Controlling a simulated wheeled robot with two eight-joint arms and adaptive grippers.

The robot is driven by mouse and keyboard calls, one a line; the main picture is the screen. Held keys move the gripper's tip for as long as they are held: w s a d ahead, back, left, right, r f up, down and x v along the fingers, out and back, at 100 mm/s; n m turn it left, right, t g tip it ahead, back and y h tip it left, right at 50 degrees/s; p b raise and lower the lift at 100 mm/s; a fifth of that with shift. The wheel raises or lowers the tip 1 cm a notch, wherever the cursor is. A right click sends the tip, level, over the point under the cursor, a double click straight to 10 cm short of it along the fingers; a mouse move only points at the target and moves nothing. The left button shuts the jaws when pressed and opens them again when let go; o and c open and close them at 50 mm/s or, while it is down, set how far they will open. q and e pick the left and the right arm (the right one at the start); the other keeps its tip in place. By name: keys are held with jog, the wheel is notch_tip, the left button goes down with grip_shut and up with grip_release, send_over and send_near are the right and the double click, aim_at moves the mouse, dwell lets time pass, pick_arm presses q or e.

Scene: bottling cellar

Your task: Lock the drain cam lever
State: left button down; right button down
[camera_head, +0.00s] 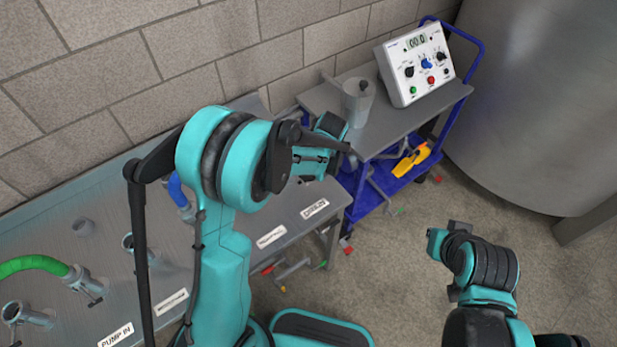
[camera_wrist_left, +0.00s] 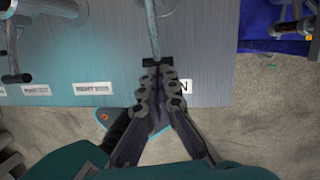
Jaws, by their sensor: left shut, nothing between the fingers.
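My left gripper (camera_head: 338,150) is over the right end of the grey bench, its black fingers together and nothing visible between them. In the left wrist view the closed fingertips (camera_wrist_left: 154,64) meet at the near end of a slim grey bar (camera_wrist_left: 152,28), which runs up out of the picture. The bar may be the drain cam lever; I cannot tell whether the fingers touch it. A label ending in N is half covered by the fingers. In the head view my arm and gripper hide the drain fitting above the rightmost label (camera_head: 314,208). My right arm's end (camera_head: 440,240) is over the floor, its fingers unclear.
A green hose (camera_head: 35,264) and pipe stubs (camera_head: 28,314) stand on the bench's left part. A blue cart (camera_head: 405,118) at the back right holds a control box (camera_head: 414,66) and a metal jug (camera_head: 357,100). A large steel tank (camera_head: 540,100) stands at right. Floor is open at lower right.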

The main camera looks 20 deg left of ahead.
pick_arm(q)
jog(key=shift+f+b, duration=0.3)
jog(key=shift+b, duration=0.05)
notch_tip(320, 180, down, 2)
jog(key=t+y+b, duration=0.1)
jog(key=y+b, duration=0.1)
jog(key=b, duration=0.1)
jog(key=shift+f+t, duration=0.15)
jog(key=shift+t, duration=0.25)
jog(key=shift+w+a+f+b, duration=0.1)
jog(key=shift+a+f+b, duration=0.05)
jog(key=shift+f+b, duration=0.45)
jog(key=shift+b+x, duration=0.95)
jog(key=shift+x, duration=0.25)
jog(key=shift+w, duration=0.2)
